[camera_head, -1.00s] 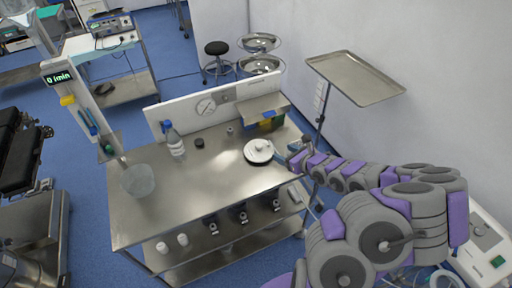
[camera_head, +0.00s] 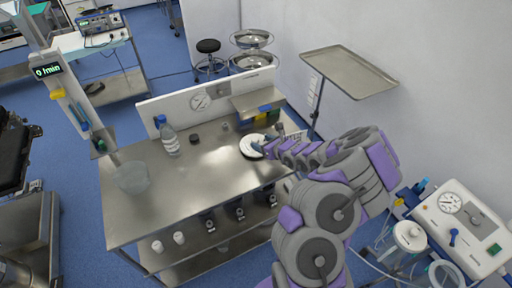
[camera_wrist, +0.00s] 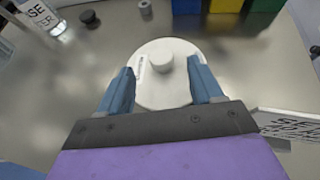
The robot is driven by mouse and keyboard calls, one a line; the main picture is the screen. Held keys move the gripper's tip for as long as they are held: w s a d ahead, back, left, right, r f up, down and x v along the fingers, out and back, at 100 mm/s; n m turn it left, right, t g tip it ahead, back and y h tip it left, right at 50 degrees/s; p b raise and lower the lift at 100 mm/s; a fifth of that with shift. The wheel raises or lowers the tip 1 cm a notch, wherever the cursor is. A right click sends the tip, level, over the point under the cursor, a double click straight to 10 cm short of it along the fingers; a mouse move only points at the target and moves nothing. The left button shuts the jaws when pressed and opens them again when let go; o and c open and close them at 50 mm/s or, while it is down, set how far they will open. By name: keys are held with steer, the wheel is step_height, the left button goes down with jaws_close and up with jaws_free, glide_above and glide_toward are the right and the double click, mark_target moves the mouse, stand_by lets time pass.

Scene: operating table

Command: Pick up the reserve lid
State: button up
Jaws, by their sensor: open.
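A white round lid with a raised knob (camera_wrist: 162,101) lies on the steel table, and its small side label is too small to read. I take it as the reserve lid. In the head view the lid (camera_head: 248,148) lies near the table's right end, partly hidden by my arm. My gripper (camera_wrist: 160,66) is open, with one blue finger on each side of the lid's knob. The fingers look apart from the knob. I cannot tell how high they are above the lid.
A clear bottle (camera_head: 169,140), a small black cap (camera_head: 194,138) and a glass bowl (camera_head: 133,178) stand to the left on the table (camera_head: 205,184). Coloured bins (camera_head: 262,115) sit behind the lid under a shelf. A labelled box (camera_wrist: 288,125) is close on the right.

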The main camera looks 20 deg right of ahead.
mark_target(255, 139)
steer(key=shift+w+a, duration=0.4)
steer(key=shift+a, duration=0.1)
steer(key=shift+w+f, duration=0.25)
steer(key=shift+f, duration=0.05)
steer(key=w, duration=0.1)
steer(key=w+f+b, duration=0.1)
steer(key=w+d+f, duration=0.1)
steer(key=shift+w, duration=0.2)
steer(key=shift+w+a+b, duration=0.2)
steer(key=shift+w+b, duration=0.05)
steer(key=shift+b, duration=0.05)
steer(key=shift+a+r, duration=0.2)
steer(key=shift+a, duration=0.5)
steer(key=shift+d+f, duration=0.15)
steer(key=shift+d, duration=0.55)
steer(key=c, duration=0.7)
steer(key=shift+a, duration=0.25)
steer(key=c, duration=0.3)
steer(key=shift+a, duration=0.25)
steer(key=shift+c, duration=0.5)
